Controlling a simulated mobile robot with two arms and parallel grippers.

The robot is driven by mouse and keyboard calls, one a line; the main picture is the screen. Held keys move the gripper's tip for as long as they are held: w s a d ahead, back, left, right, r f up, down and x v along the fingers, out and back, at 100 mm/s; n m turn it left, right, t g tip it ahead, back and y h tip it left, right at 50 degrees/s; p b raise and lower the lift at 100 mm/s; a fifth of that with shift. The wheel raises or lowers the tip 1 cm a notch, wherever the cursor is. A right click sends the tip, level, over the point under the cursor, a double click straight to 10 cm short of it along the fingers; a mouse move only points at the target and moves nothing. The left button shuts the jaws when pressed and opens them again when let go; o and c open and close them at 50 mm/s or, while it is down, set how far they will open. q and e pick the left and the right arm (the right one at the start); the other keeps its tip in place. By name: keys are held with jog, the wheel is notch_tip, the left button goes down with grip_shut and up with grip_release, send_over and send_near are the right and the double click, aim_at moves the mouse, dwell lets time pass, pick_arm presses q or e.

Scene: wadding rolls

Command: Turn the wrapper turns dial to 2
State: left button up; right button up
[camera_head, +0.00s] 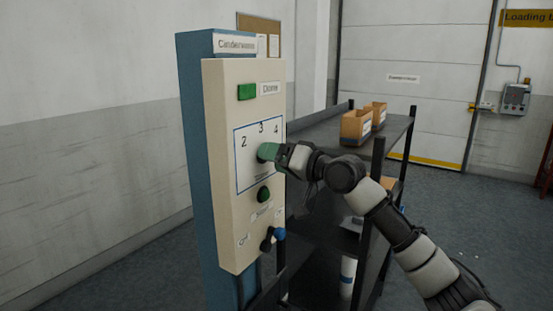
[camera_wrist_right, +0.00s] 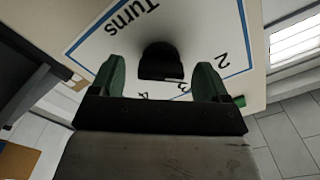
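The turns dial shows in the right wrist view as a dark knob (camera_wrist_right: 161,62) on a white, blue-edged plate marked "Turns", 2, 3 and 4. In the head view the plate (camera_head: 244,172) is on the front of a cream control panel (camera_head: 225,215); my gripper hides the dial there. My right gripper (camera_head: 268,152) is at the dial. Its green fingers stand on either side of the knob, open, with a gap visible on each side. I cannot tell which number the dial points at. My left gripper is not in view.
The panel also carries a green button (camera_head: 247,92) labelled Done, a round green button (camera_head: 263,194) below the dial plate, and a lever with a blue knob (camera_head: 279,233). A dark shelf unit (camera_head: 398,124) with cardboard bins (camera_head: 355,127) stands behind my right arm.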

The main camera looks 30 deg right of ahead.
jog(key=b+v, duration=0.6)
jog(key=v, duration=0.5)
dwell(0.5)
